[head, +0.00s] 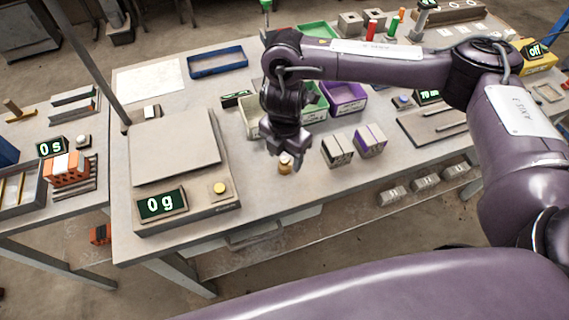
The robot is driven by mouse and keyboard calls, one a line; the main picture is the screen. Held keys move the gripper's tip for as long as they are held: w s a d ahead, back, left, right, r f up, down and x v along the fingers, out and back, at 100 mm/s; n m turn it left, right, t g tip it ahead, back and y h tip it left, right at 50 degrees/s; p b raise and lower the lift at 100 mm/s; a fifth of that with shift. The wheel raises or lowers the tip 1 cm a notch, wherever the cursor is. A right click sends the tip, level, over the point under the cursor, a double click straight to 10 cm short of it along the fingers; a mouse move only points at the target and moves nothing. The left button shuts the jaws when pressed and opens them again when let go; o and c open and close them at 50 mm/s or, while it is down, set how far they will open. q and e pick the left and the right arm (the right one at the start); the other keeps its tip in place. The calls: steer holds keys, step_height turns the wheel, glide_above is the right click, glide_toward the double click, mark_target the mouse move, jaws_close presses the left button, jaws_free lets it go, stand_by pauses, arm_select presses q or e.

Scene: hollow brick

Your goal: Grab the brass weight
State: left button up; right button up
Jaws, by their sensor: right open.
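The brass weight (285,167) is a small golden cylinder standing on the grey table, right of the scale. My right gripper (286,156) points down directly above it, with its fingertips close to the weight's top. The gripper is open; I cannot tell whether the fingers reach around the weight, as they partly hide its top. My left gripper is not in view.
A scale (176,146) with a display (162,204) reading 0 g stands to the left. Grey blocks (337,150) and purple-striped blocks (370,140) stand to the right. Behind are a purple bin (345,98) and a blue frame (217,61). The table's front edge is near.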

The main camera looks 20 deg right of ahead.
steer(key=shift+f, duration=1.4)
steer(key=c, duration=0.6)
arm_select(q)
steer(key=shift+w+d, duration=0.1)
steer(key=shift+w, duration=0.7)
arm_select(e)
steer(key=c, duration=0.6)
